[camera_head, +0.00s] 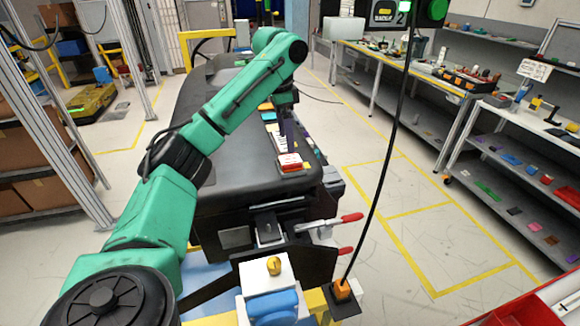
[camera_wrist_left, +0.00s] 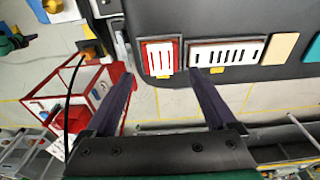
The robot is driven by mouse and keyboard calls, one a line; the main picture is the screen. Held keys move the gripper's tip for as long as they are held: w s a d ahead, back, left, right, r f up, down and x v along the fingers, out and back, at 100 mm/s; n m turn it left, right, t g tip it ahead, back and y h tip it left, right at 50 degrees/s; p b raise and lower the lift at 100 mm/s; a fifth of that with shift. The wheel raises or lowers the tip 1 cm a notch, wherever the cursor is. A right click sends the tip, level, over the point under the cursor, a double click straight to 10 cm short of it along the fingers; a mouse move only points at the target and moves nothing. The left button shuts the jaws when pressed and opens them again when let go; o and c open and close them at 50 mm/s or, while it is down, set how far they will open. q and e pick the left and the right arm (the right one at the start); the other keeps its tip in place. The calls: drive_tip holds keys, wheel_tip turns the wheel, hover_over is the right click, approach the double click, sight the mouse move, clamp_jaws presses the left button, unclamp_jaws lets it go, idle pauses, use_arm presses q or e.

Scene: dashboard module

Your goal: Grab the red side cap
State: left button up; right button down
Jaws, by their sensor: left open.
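The red side cap (camera_wrist_left: 151,58), a small red-edged piece with a white slotted face, sits on the black dashboard module near its edge. In the head view a red and white piece (camera_head: 290,162) at the module's right side appears to be this cap. My left gripper (camera_head: 284,146) is above it, pointing down. My right gripper is not in view.
A white slotted panel (camera_wrist_left: 225,54) lies right beside the cap, followed by a tan block (camera_wrist_left: 280,48). Red-handled clamps (camera_head: 347,219) stick out at the module's near end. A black cable (camera_head: 384,155) hangs to the right. Floor right of the module is clear.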

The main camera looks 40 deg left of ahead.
sight(290, 159)
use_arm(q)
drive_tip(key=f, duration=0.1)
drive_tip(key=w+f, duration=0.1)
drive_tip(key=shift+a+f, duration=0.15)
drive_tip(key=shift+f, duration=0.2)
drive_tip(key=f+p, duration=0.1)
drive_tip(key=d+f+p, duration=0.1)
drive_tip(key=f, duration=0.1)
drive_tip(key=shift+s+f, duration=0.15)
drive_tip(key=shift+f, duration=0.35)
drive_tip(key=shift+a, duration=0.1)
drive_tip(key=shift+f, duration=0.1)
drive_tip(key=shift+c, duration=0.9)
drive_tip(key=shift+w, duration=0.2)
drive_tip(key=c, duration=0.9)
drive_tip(key=shift+s, duration=0.1)
drive_tip(key=shift+c, duration=0.3)
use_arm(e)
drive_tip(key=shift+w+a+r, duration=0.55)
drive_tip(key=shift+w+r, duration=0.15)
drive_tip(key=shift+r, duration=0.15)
